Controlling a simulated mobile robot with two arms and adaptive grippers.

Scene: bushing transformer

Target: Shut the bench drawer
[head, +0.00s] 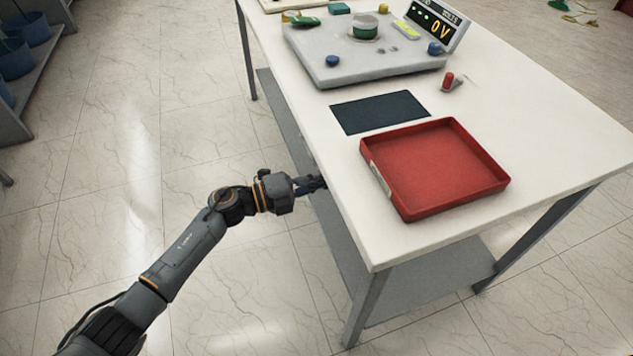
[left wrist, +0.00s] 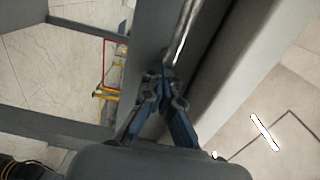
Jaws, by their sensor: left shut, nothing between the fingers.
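The white-topped bench (head: 350,222) runs from the lower middle to the top of the head view. My left gripper (head: 318,183) is at the bench's left long side, just under the edge of the top. In the left wrist view its fingers (left wrist: 167,78) are shut with nothing between them. Their tips are close to a shiny metal bar (left wrist: 184,35), which looks like the drawer handle, along a dark grey front (left wrist: 150,35). I cannot tell whether they touch it. The bench top hides most of the drawer in the head view, so how far out it stands is unclear. My right gripper is out of view.
On the bench are a red tray (head: 440,170), a dark mat (head: 380,111), a small red-capped item (head: 448,80) and a grey panel (head: 335,75) with a display (head: 436,24). A lower shelf (head: 425,285) lies beneath.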

